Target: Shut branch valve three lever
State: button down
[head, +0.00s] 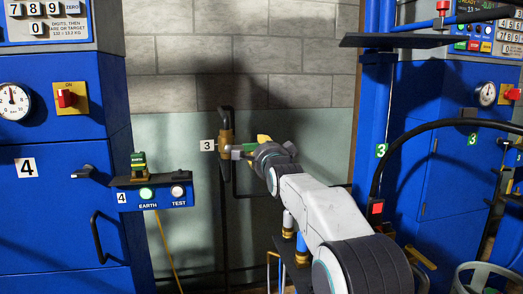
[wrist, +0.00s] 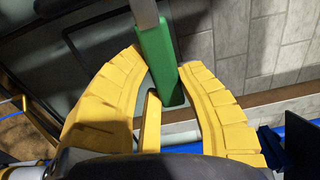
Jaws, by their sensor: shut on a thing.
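The branch valve three is a brass body (head: 226,136) on a dark vertical pipe at the wall, beside a white "3" plate (head: 207,145). Its grey metal lever (head: 240,149) points right, across the pipe, towards my gripper. In the wrist view the lever's green grip (wrist: 156,52) lies between my gripper's yellow fingers (wrist: 168,85), with the bare metal bar running out at the top. My gripper is shut on the green grip. In the head view my gripper (head: 262,143) is at the lever's outer end, and my wrist hides most of the grip.
A blue cabinet marked 4 (head: 55,185) stands left, with a small shelf (head: 150,180) holding a green and brass item. A blue post (head: 370,110) and blue cabinet (head: 430,160) stand right. A black hose (head: 430,123) arches near my arm.

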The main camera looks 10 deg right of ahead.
jog(key=shift+a+f, duration=0.1)
dwell(0.3)
jog(key=c, duration=0.8)
grip_release()
jog(key=shift+s, duration=0.1)
jog(key=shift+s, duration=5.9)
